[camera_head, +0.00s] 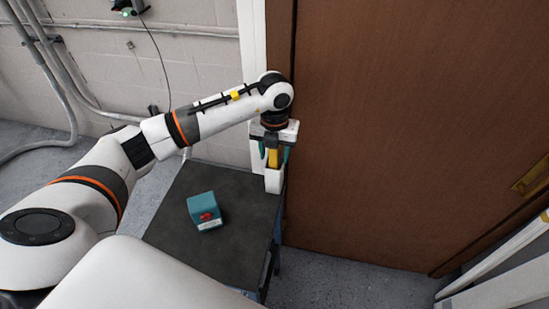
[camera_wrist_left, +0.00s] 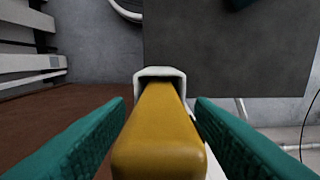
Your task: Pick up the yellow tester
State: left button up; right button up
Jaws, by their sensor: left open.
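The yellow tester (camera_wrist_left: 160,135) stands upright in a white holder (camera_wrist_left: 160,72) at the edge of the dark table. In the head view the tester (camera_head: 273,158) shows as a small yellow piece above the white holder (camera_head: 273,180). My left gripper (camera_head: 273,153) is above the holder, pointing down. In the left wrist view its teal fingers (camera_wrist_left: 160,112) are open, one on each side of the tester, with a gap on both sides. The lower part of the tester is hidden inside the holder. My right gripper is not in view.
A teal box (camera_head: 204,209) with a red part on it sits on the dark table (camera_head: 175,225). A brown door (camera_head: 400,120) stands close to the right of the holder. Grey pipes (camera_head: 55,70) run along the block wall at left.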

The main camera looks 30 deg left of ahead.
pick_arm(q)
grip_shut()
jog(key=shift+r, duration=0.15)
